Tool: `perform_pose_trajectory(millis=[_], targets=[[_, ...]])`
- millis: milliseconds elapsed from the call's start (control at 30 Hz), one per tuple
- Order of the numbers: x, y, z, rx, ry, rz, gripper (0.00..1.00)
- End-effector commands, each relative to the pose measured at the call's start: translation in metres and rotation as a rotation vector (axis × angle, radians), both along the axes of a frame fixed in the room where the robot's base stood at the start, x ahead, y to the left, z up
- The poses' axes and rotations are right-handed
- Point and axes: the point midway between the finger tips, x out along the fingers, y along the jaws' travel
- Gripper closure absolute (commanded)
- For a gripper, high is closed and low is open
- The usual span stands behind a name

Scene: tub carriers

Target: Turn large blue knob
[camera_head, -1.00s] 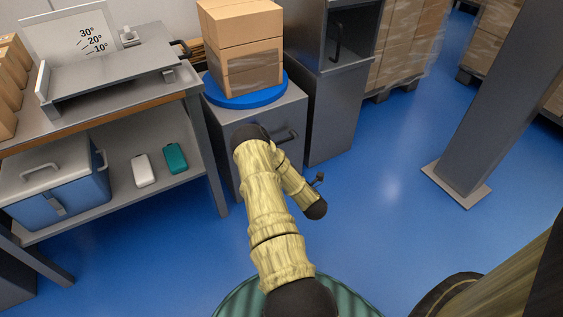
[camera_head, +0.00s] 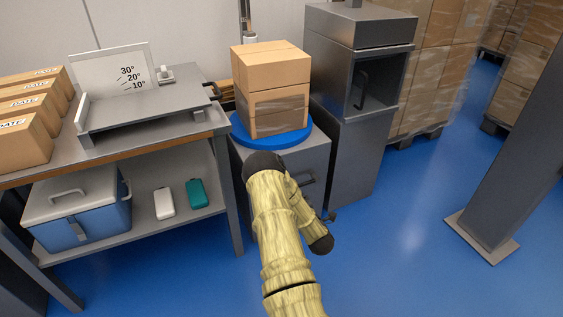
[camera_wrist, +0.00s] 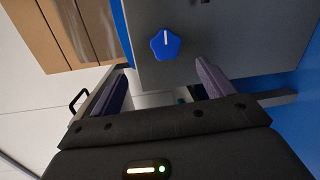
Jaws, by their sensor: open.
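A large blue star-shaped knob (camera_wrist: 165,43) with a white pointer line shows in the wrist view on the face of a grey cabinet (camera_wrist: 205,40). The pointer runs nearly straight up in that picture. My gripper (camera_wrist: 161,86) is open, with its two fingers apart. The knob appears beyond the gap between the fingertips, and nothing is between the fingers. In the head view the knob cannot be seen, and my arm covers part of the cabinet (camera_head: 240,162) while my gripper is mostly hidden.
Cardboard boxes (camera_head: 270,75) stand on a blue round turntable (camera_head: 240,133) on the cabinet. A workbench (camera_head: 105,150) stands at the left, with a blue cooler (camera_head: 95,218) on its lower shelf. A taller grey cabinet (camera_head: 350,150) is at the right.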

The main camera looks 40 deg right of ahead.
Motion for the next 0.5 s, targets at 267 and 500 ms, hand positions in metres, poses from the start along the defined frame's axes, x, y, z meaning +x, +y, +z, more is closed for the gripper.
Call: perform_pose_trajectory(millis=[267,500], targets=[[0.039,0.036,0.061,0.411,0.051,-0.192,0.19],[0.044,0.102,0.104,0.777,0.132,-0.334,0.19]])
